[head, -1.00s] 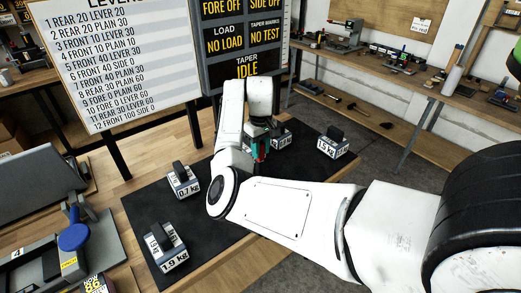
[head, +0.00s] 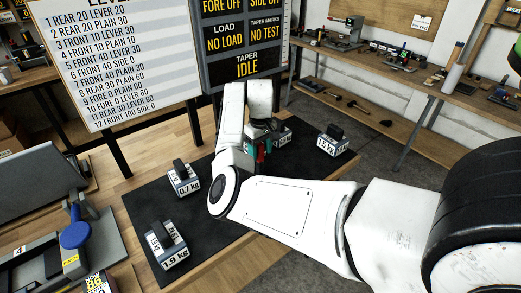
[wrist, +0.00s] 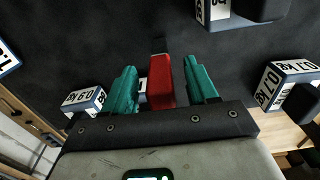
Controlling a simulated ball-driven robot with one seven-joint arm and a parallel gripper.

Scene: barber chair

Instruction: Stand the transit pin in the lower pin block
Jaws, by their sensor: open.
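My gripper (head: 261,150) hangs over the black mat (head: 215,220), among the labelled weights. In the wrist view its two teal fingers (wrist: 163,92) are apart. A bit of red also shows beside the fingers in the head view (head: 268,146). I cannot tell whether this red piece is the transit pin. I cannot make out the lower pin block for certain in either view.
Weights stand around the gripper: 0.7 kg (head: 184,181), 1.9 kg (head: 168,246), 1.5 kg (head: 332,142) and one partly hidden behind the fingers (head: 284,137). A fixture with a blue knob (head: 75,236) is at the left. The mat's middle is bare.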

